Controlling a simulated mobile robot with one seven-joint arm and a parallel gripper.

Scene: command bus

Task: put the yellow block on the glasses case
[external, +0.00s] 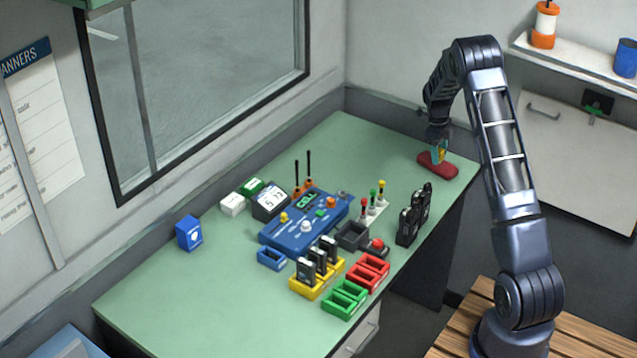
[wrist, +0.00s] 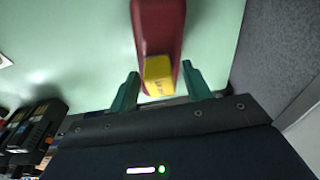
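The glasses case (external: 438,168) is dark red and lies at the far right end of the green table. It also shows in the wrist view (wrist: 158,28), running up from between my fingers. The yellow block (external: 442,153) is small and appears to rest on top of the case; in the wrist view it (wrist: 158,75) covers the case's near end. My gripper (external: 439,147) is just above the case. In the wrist view its green fingers (wrist: 160,90) stand apart on either side of the block, with a gap at each side. The contact under the block is hidden.
A blue control console (external: 305,222) stands mid-table. Black radios (external: 412,215) stand left of the case, nearer the front edge. Red (external: 368,272), yellow (external: 316,285) and green (external: 345,299) holders sit near the front. The table around the case is clear.

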